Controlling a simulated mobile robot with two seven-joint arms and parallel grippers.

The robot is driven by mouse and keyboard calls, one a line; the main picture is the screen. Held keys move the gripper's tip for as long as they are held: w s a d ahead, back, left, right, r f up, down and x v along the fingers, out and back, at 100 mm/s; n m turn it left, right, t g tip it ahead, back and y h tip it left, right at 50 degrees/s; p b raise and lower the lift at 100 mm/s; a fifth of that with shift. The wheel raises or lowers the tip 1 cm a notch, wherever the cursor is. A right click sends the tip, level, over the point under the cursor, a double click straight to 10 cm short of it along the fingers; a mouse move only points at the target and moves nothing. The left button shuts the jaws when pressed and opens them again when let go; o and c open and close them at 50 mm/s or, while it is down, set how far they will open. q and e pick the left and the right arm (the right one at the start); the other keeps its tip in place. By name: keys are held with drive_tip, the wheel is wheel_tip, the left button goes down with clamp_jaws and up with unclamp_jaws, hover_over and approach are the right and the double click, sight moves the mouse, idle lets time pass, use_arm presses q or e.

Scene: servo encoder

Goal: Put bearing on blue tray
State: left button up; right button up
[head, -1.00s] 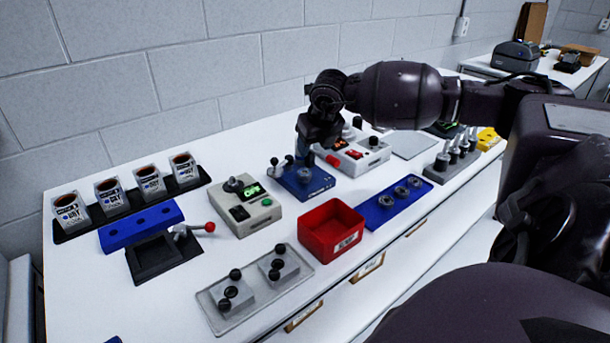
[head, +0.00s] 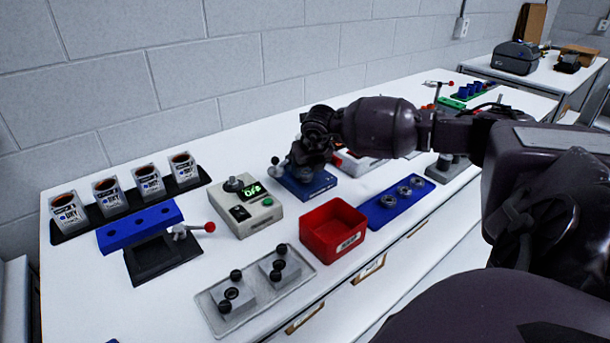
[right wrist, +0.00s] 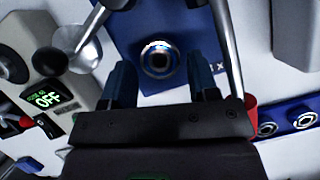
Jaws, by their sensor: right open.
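A silver ring bearing (right wrist: 160,60) sits on the blue fixture (right wrist: 128,22) in the right wrist view. My right gripper (right wrist: 160,72) is open, its two dark blue fingers apart on either side of the bearing and not closed on it. In the head view my right gripper (head: 307,165) is low over the same blue fixture (head: 306,188) and hides the bearing there. The blue tray (head: 374,214) lies to the right of it and holds 3 bearings (head: 403,190). Part of the tray (right wrist: 285,123) shows in the right wrist view. My left gripper is out of view.
A red bin (head: 333,230) stands between the fixture and the blue tray, nearer the front edge. A tester box (head: 246,207) with a green display is left of the fixture. Metal levers (right wrist: 85,45) stand close to the gripper. A grey tray (head: 262,292) lies in front.

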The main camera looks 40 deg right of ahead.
drive_tip(key=shift+w+d+f, duration=0.1)
drive_tip(key=shift+w+f, duration=0.1)
drive_tip(key=shift+f, duration=0.25)
drive_tip(key=c, duration=0.8)
